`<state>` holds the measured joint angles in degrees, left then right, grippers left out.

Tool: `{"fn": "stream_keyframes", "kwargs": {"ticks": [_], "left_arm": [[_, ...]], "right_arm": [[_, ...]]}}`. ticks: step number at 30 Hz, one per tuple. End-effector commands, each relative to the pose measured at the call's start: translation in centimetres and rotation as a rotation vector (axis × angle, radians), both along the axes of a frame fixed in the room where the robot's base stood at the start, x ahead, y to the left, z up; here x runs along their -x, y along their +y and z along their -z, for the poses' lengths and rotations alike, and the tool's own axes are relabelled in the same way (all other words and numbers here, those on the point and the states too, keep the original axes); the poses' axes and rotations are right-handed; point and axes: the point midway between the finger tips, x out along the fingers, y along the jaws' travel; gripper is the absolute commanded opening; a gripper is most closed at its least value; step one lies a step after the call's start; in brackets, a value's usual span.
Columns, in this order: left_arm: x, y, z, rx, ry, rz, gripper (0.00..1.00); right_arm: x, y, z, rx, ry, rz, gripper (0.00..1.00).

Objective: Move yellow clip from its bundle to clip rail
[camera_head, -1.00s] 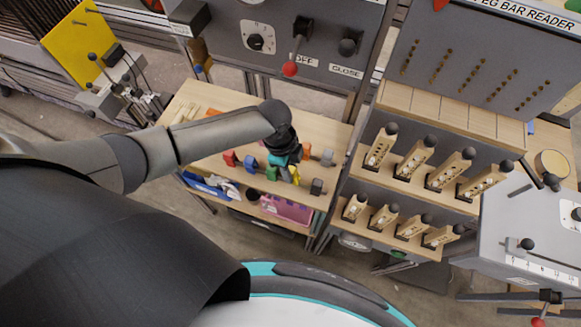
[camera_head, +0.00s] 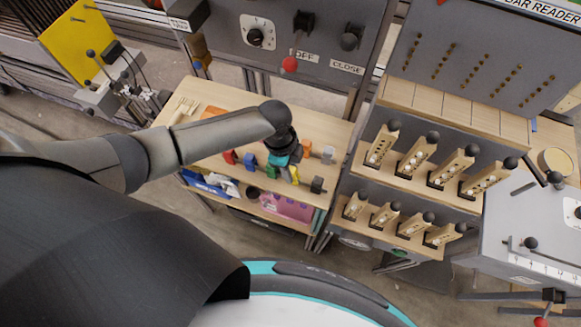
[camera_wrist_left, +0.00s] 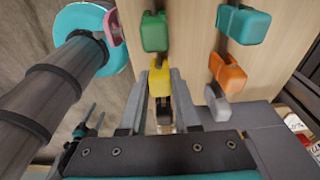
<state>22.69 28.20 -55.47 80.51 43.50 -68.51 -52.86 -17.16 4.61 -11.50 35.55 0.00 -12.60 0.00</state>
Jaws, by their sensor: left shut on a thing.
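The yellow clip (camera_head: 294,175) is in a row of coloured clips on the wooden table, between the green clip (camera_head: 271,171) and the black clip (camera_head: 317,184). My left gripper (camera_head: 285,163) reaches down over this row. In the left wrist view my left gripper (camera_wrist_left: 160,92) has one finger on each side of the yellow clip (camera_wrist_left: 160,78) and is shut on it. The clip's lower end is partly hidden by the fingers. The green clip (camera_wrist_left: 154,30) sits just beyond. I cannot clearly make out which part is the clip rail. My right gripper is out of view.
An orange clip (camera_wrist_left: 228,72) and a teal clip (camera_wrist_left: 243,24) stand in a parallel row to the right of the fingers. Red (camera_head: 230,156) and blue (camera_head: 249,160) clips are left of the gripper. A wooden rack of upright pegs (camera_head: 417,158) stands to the right.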

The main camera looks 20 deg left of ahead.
Motion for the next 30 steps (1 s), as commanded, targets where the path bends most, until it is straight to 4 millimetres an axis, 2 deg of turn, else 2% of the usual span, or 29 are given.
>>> {"fn": "stream_keyframes", "kwargs": {"ticks": [12, 13, 21, 30], "left_arm": [[0.02, 0.00, 0.54, 0.000, 0.000, 0.000, 0.00], [0.02, 0.00, 0.53, 0.000, 0.000, 0.000, 0.34], [0.01, 0.00, 0.52, 0.000, 0.000, 0.000, 0.64], [0.00, 0.04, 0.36, 0.000, 0.000, 0.000, 0.66]], "right_arm": [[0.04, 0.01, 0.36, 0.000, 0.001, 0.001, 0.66], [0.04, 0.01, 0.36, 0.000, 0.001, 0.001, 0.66], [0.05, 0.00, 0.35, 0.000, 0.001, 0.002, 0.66], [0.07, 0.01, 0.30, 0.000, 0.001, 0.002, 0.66]]}}
